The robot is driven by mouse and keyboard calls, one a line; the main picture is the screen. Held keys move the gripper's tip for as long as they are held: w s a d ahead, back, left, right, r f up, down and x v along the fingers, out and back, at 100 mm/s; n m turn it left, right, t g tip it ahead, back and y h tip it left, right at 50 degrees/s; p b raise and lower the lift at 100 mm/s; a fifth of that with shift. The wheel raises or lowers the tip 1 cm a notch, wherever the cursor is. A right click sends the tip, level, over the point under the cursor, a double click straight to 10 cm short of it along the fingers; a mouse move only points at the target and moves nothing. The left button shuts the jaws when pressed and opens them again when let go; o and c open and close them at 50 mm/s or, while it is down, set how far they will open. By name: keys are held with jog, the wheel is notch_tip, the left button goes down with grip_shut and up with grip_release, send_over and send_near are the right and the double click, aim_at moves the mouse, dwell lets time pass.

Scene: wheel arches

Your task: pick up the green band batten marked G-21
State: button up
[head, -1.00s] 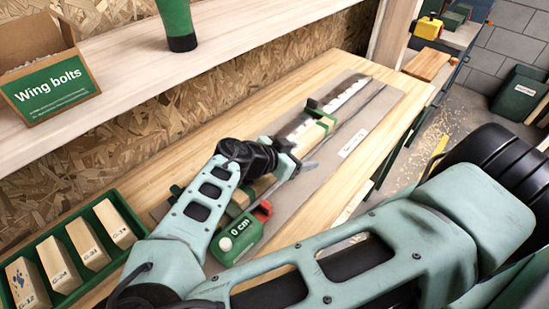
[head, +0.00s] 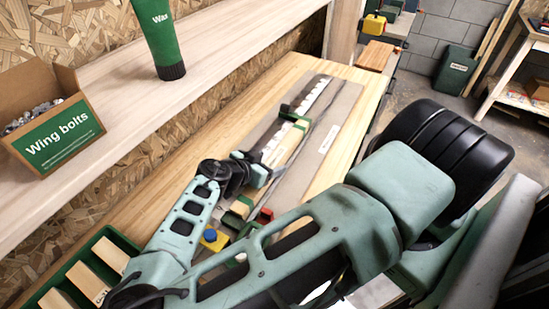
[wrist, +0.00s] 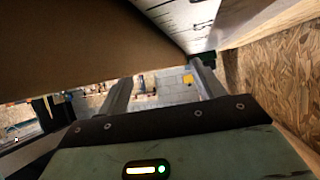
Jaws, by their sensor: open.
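My gripper (head: 268,174) is open over the grey measuring board (head: 335,112) on the bench. It also shows in the wrist view (wrist: 160,78), with its two fingers apart and nothing seen between them. A pale wooden strip (head: 291,144) lies along the board beside a white scale (head: 311,98), close to my gripper; a green stop (head: 293,113) is at its far end. No G-21 mark is readable. A green tray (head: 122,240) of short wooden pieces (head: 110,254) is at the lower left, partly cut off. In the wrist view a brown surface (wrist: 85,45) fills the upper left, near the scale (wrist: 185,18).
A shelf (head: 215,50) with a box of wing bolts (head: 55,125) and a green tube (head: 160,38) runs above the bench. A red block (head: 265,215) and a yellow block with a blue button (head: 213,237) sit beside my arm. The bench's right side is clear.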

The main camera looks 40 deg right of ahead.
jog(key=shift+x, duration=0.8)
grip_shut()
